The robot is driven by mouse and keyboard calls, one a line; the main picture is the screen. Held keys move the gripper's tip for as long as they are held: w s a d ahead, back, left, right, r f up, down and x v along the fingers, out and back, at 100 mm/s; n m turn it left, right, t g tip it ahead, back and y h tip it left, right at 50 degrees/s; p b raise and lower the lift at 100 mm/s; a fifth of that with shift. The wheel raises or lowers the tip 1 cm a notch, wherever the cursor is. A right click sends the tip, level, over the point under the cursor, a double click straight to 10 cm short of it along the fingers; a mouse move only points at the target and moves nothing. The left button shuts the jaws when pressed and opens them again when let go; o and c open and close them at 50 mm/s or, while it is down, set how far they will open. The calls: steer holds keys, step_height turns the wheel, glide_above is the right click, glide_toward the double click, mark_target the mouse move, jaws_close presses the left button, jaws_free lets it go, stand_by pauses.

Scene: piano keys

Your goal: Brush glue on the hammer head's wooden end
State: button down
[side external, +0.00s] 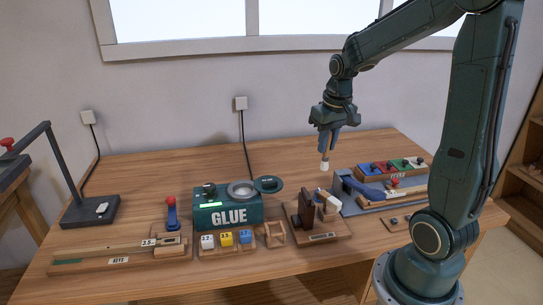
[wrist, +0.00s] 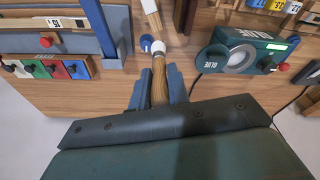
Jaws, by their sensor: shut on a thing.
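My gripper (side external: 328,140) is shut on a brush (wrist: 159,82), which has a wooden handle and points down with its pale tip (side external: 324,166) free in the air. In the side view it hangs above the dark wooden stand (side external: 306,213). Pale wood-and-white parts, likely the hammer head (side external: 330,205), sit on this stand, with a blue end beside them. In the wrist view a pale rod with a white band (wrist: 152,14) lies beyond the brush tip. I cannot tell which end is bare wood or whether the bristles carry glue. The green glue box (side external: 228,216) has an open round pot (side external: 242,189).
The pot's lid (side external: 268,184) is swung aside to the right. A small wooden rack (side external: 275,235) and a row of coloured blocks (side external: 226,239) stand in front of the glue box. The table's back is clear.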

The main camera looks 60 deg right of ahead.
mark_target(326, 157)
step_height(326, 157, down, 7)
steer(key=shift+f, duration=0.15)
steer(key=shift+s+a, duration=0.25)
steer(key=shift+s, duration=0.3)
steer(key=shift+s+a, duration=0.2)
steer(key=shift+s, duration=0.35)
steer(key=shift+w+d, duration=0.25)
steer(key=shift+w, duration=0.35)
steer(key=shift+w+d, duration=0.25)
steer(key=shift+w, duration=0.35)
steer(key=shift+s+a, duration=0.25)
steer(key=shift+s, duration=0.35)
steer(key=shift+s+a, duration=0.25)
steer(key=shift+s, duration=0.35)
steer(key=shift+w+d, duration=0.25)
steer(key=shift+w, duration=0.35)
steer(key=shift+w+d, duration=0.25)
steer(key=shift+w, duration=0.35)
steer(key=shift+s+a, duration=0.25)
steer(key=shift+s, duration=0.4)
steer(key=shift+s+a, duration=0.25)
steer(key=shift+s, duration=0.35)
step_height(326, 157, up, 8)
steer(key=shift+a, duration=0.1)
